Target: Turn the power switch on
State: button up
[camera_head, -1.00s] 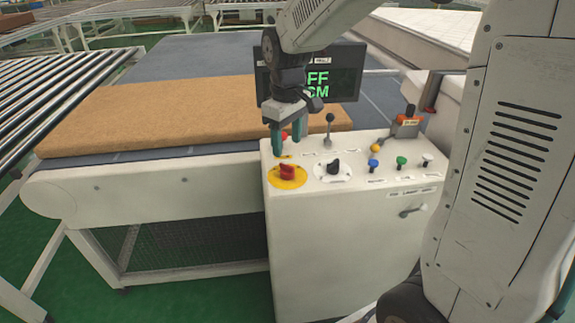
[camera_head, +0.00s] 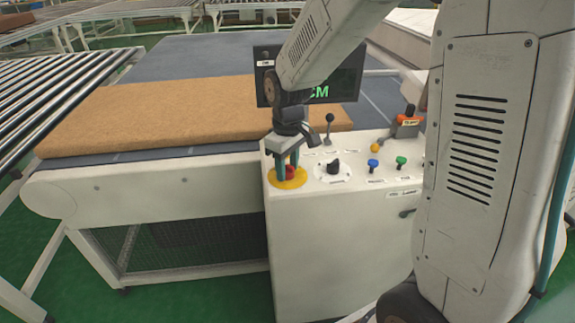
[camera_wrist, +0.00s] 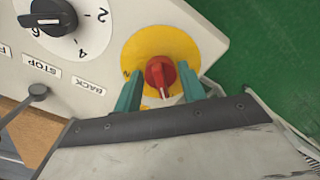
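The power switch is a red rotary knob (camera_head: 290,173) on a round yellow plate (camera_head: 299,182), at the front left of the white control box. It also shows in the wrist view as a red knob (camera_wrist: 159,73) on the yellow plate (camera_wrist: 150,40). My gripper (camera_head: 287,175) points down over it. In the wrist view my gripper (camera_wrist: 162,88) has its two teal fingers apart, one on each side of the knob, with gaps visible. Whether a finger touches the knob lower down cannot be told.
A black dial (camera_head: 333,167) on a white plate sits right of the switch. A black lever (camera_head: 329,125) stands behind it. Blue (camera_head: 373,165) and green (camera_head: 401,162) buttons lie further right. A dark screen (camera_head: 345,88) stands behind. A brown mattress (camera_head: 170,115) lies on the left.

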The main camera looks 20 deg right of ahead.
jog(key=c, duration=0.5)
jog(key=shift+m, duration=0.3)
jog(key=m, duration=0.3)
jog(key=shift+m, duration=0.3)
jog(key=m, duration=0.3)
jog(key=shift+m, duration=0.4)
jog(key=m, duration=0.5)
jog(key=shift+m, duration=2.4)
